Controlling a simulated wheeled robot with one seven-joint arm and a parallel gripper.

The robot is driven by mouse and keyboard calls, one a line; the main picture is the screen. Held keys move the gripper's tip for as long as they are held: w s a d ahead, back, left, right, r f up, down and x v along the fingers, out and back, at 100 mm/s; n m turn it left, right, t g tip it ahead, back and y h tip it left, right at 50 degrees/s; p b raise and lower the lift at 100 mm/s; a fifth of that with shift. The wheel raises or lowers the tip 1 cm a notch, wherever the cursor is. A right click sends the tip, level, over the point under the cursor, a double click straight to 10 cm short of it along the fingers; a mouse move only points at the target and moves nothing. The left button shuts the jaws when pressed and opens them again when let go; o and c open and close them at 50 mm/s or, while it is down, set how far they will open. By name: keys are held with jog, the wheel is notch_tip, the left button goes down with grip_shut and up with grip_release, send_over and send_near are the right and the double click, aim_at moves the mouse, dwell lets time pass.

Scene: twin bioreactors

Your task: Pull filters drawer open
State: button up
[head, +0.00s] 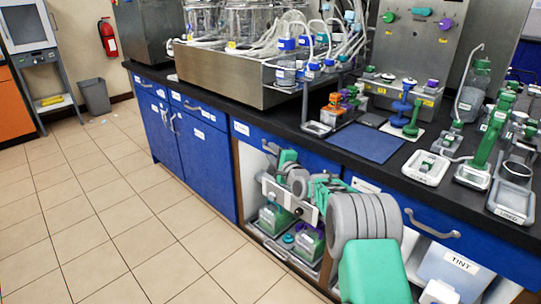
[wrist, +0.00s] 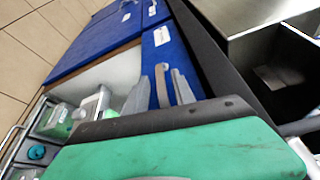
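A blue drawer front (head: 300,152) with a small white label, too small to read, sits shut under the black counter. It also shows in the wrist view (wrist: 158,50), with its label near the top. Its curved grey handle (wrist: 162,82) shows there as a bar. My gripper (wrist: 160,92) is at this handle, with one grey finger on each side of it. The fingers look apart, not closed on it; contact is hard to tell. In the head view, my gripper (head: 272,158) is small and partly hides the drawer's lower edge.
Below is an open shelf with green-filled containers (head: 276,216) and a metal rail. Blue cabinet doors (head: 180,140) stand to the left. A drawer with a grey handle (head: 432,225) is at right, above a TINT container (head: 455,268).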

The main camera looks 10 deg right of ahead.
jog(key=shift+x, duration=1.15)
grip_shut()
dwell(0.5)
